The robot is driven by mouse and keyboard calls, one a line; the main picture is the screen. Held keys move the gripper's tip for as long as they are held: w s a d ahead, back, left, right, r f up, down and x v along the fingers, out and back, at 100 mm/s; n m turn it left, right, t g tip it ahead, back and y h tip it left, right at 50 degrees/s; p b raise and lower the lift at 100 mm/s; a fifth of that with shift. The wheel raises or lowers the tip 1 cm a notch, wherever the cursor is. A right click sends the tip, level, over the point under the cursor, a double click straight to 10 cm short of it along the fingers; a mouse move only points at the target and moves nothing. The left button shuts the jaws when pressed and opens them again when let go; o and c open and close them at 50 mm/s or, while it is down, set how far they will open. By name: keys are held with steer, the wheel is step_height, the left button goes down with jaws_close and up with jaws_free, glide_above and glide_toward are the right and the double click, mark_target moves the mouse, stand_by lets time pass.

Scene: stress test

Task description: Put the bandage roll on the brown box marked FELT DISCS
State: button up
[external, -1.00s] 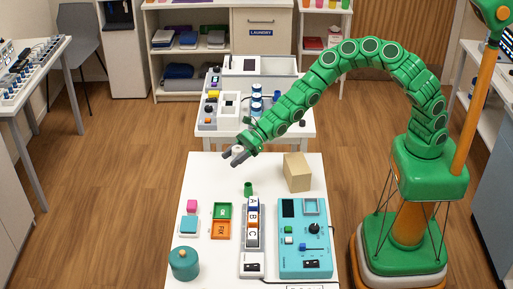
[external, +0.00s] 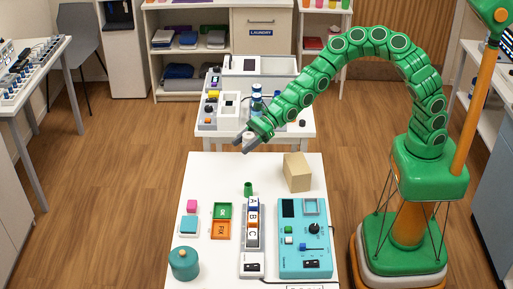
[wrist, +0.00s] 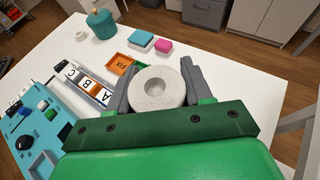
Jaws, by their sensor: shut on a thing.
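My gripper (external: 243,143) is shut on the white bandage roll (external: 249,135) and holds it in the air over the far edge of the white table. In the wrist view the roll (wrist: 158,103) sits between the two grey fingers, its round face and centre hole showing. The brown box (external: 298,172) stands on the white table at its far right, to the right of and nearer than my gripper. Its top is bare. No FELT DISCS marking is readable on it from here, and the box does not show in the wrist view.
The white table (external: 210,172) holds a small green cup (external: 248,189), green and orange trays (external: 221,211), a lettered A-B-C strip (external: 252,222), a teal control panel (external: 304,262) and a teal jar (external: 184,263). A second table (external: 275,123) with devices stands behind. The table's far left is clear.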

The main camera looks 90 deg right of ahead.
mark_target(244, 136)
steer(key=r, duration=0.2)
steer(key=s+r, duration=0.1)
steer(key=shift+d+r+g, duration=0.25)
steer(key=shift+d+g, duration=0.05)
steer(key=s+r+n+g+y, duration=0.35)
steer(key=s+r, duration=0.35)
steer(key=s, duration=0.4)
steer(key=s+d+f+n+g+y, duration=0.1)
steer(key=s+f+n+g, duration=0.1)
steer(key=s, duration=0.8)
steer(key=s+d+f+n+g+y, duration=0.1)
steer(key=s+d+f+n+g, duration=0.15)
steer(key=s, duration=0.85)
steer(key=shift+h, duration=0.25)
steer(key=shift+w+a+f, duration=0.65)
steer(key=shift+w+f, duration=0.95)
steer(key=shift+w, duration=0.6)
steer(key=shift+w+a+f, duration=0.65)
steer(key=shift+w+f, duration=1)
steer(key=shift+w, duration=0.6)
steer(key=shift+w+a+f, duration=0.65)
steer(key=shift+w+f, duration=0.95)
steer(key=shift+w, duration=0.6)
steer(key=shift+w+a+f, duration=0.1)
steer(key=shift+w+f, duration=0.15)
steer(key=shift+f, duration=1.6)
